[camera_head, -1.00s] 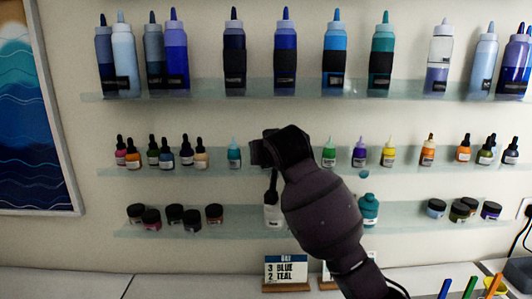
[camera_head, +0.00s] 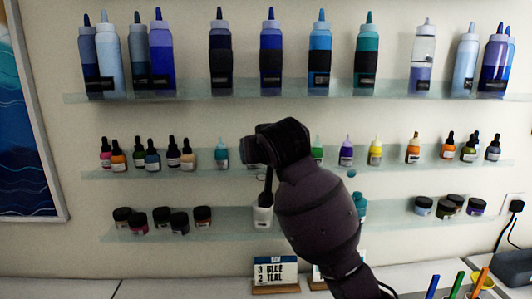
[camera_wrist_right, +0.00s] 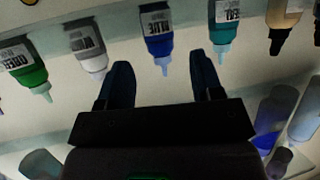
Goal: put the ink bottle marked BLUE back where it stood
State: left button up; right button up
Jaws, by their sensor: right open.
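The ink bottle marked BLUE (camera_wrist_right: 158,32) shows in the right wrist view, which is upside down, so its nozzle points down the picture. It stands on the middle shelf between the TEAL bottle (camera_wrist_right: 224,32) and a white-labelled bottle (camera_wrist_right: 88,45). My right gripper (camera_wrist_right: 163,72) is open, its two fingers spread with the BLUE bottle's nozzle just beyond the gap between them; I see no contact. In the head view my right wrist hides the BLUE bottle, while the teal bottle (camera_head: 221,155) stands just left of the wrist. My left gripper is in neither view.
The middle glass shelf (camera_head: 190,171) carries several small bottles close together. Large bottles such as a dark blue one (camera_head: 270,55) stand above. The lower shelf holds jars and a dropper bottle (camera_head: 263,214). A card (camera_head: 275,270) reading 3 BLUE, 2 TEAL stands on the counter.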

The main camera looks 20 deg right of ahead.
jog(key=v, duration=0.6)
jog(key=shift+s+b, duration=0.3)
jog(key=shift+b, duration=0.05)
jog(key=shift+r, duration=0.15)
